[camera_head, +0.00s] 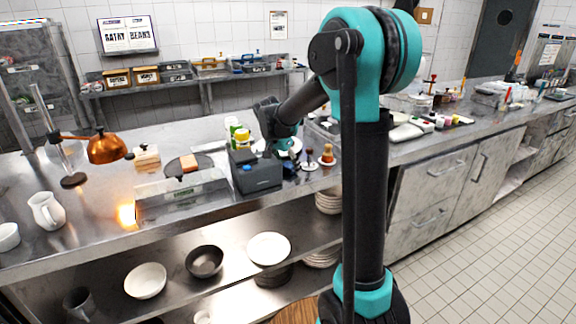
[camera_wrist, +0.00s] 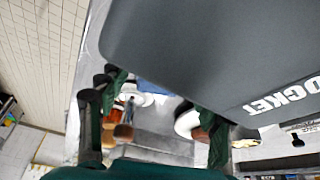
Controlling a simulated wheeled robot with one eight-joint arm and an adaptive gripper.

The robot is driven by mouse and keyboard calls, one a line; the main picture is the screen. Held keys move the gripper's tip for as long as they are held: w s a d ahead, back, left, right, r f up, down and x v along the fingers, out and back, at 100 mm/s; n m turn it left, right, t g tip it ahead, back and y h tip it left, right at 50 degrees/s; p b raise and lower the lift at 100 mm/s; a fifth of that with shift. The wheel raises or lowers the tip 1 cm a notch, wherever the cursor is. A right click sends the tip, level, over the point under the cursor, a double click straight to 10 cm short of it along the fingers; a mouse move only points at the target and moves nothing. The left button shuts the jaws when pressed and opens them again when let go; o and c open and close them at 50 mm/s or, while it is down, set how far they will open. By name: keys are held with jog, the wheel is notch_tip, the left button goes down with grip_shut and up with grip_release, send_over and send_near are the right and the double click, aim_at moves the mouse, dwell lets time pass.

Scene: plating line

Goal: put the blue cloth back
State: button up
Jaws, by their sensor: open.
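My gripper (camera_wrist: 158,100) shows in the wrist view with its two dark green fingers spread apart and nothing clearly held between them. In the head view my arm reaches down behind a dark grey box (camera_head: 257,176) on the steel counter, and the fingertips are hidden. A small blue patch (camera_wrist: 152,87) shows beyond the fingers in the wrist view, partly covered by a grey panel; I cannot tell if it is the blue cloth.
The large grey panel (camera_wrist: 215,50), lettered "OCKET", fills much of the wrist view close to the fingers. Small bottles (camera_head: 327,155) stand right of the box. A copper lamp (camera_head: 105,148), a white jug (camera_head: 47,211) and a dark round plate (camera_head: 180,166) are on the left counter.

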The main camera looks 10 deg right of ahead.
jog(key=v, duration=1.2)
jog(key=shift+r, duration=0.15)
dwell(1.7)
